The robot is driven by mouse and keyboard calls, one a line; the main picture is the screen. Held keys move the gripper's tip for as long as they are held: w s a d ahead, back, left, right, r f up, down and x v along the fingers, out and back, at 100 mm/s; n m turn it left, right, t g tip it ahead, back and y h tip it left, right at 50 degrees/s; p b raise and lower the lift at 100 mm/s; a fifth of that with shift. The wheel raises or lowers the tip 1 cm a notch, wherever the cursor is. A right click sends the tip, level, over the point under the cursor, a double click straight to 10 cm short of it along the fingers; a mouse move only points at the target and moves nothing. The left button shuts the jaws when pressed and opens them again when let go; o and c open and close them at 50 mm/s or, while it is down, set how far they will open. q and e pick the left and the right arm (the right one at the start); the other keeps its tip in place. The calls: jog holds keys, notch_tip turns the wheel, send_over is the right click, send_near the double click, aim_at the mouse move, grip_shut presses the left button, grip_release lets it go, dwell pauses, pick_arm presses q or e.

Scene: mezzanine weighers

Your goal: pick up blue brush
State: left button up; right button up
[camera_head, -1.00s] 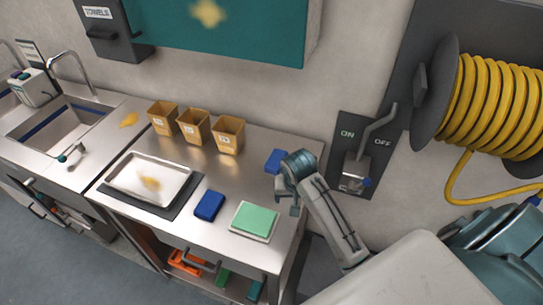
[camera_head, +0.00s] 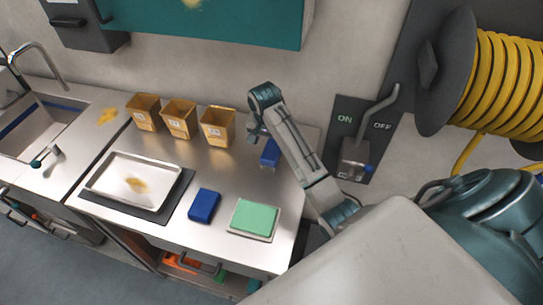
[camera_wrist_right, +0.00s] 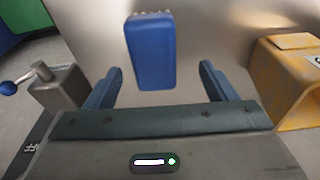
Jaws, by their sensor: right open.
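A blue brush (camera_head: 270,153) lies on the steel counter at its back right, partly hidden behind my right arm. In the right wrist view the blue brush (camera_wrist_right: 151,52) is a rounded blue block with pale bristles along its far edge. My right gripper (camera_head: 256,130) is above the counter beside the brush. In the wrist view the right gripper (camera_wrist_right: 160,80) is open and empty, with the brush ahead and between the lines of its fingers. No contact shows. My left gripper is not in view.
Tan bins (camera_head: 178,119) stand along the wall, one (camera_wrist_right: 295,75) close on the right in the wrist view. Another blue block (camera_head: 204,206), a green pad (camera_head: 254,217) and a metal tray (camera_head: 172,187) lie in front. A switch lever (camera_head: 357,150) is on the wall.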

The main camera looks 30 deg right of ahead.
aim_at(272, 150)
jog(key=shift+s+d+f+p, duration=0.1)
jog(key=shift+d+f+p, duration=0.1)
jog(key=shift+f+p, duration=0.4)
jog(key=shift+s+d+f+p, duration=0.1)
jog(key=shift+d+f+p, duration=0.1)
jog(key=shift+f+p, duration=0.35)
notch_tip(272, 150, down, 2)
jog(key=shift+d+f+p, duration=0.1)
jog(key=shift+d+p, duration=0.05)
jog(key=shift+p, duration=0.2)
jog(key=shift+w+f, duration=0.2)
jog(key=shift+f, duration=0.25)
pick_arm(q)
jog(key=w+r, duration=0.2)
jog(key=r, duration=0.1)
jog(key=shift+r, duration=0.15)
pick_arm(e)
jog(key=c, duration=1.1)
